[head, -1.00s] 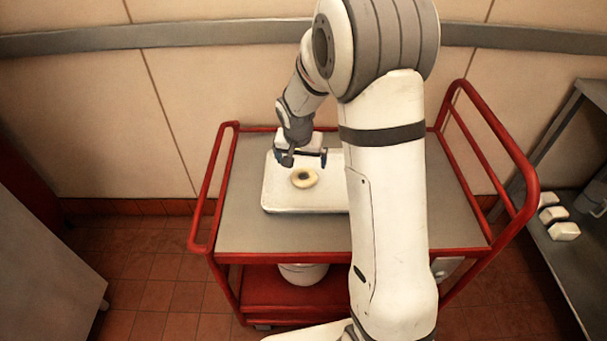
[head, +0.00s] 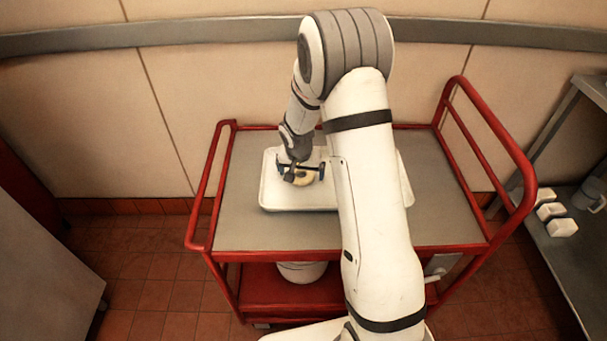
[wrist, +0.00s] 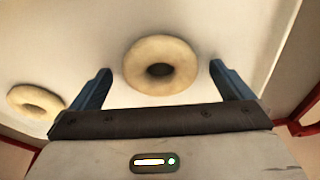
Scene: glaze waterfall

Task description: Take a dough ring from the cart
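A pale dough ring (wrist: 162,65) lies on a white tray (head: 275,198), between the two blue fingers of my gripper (wrist: 160,80) in the wrist view. The fingers are spread wide, with a gap on each side of the ring. In the head view my gripper (head: 301,172) is low over the tray and partly covers the ring (head: 302,181). A second dough ring (wrist: 36,101) lies on the tray at the left of the wrist view. It is hidden behind my arm in the head view.
The tray stands on the grey top of a red-railed cart (head: 250,236). A white bucket (head: 302,272) is on the lower shelf. A metal shelf (head: 570,245) at right holds white blocks (head: 552,211) and a grey mug (head: 590,195). The cart top left of the tray is clear.

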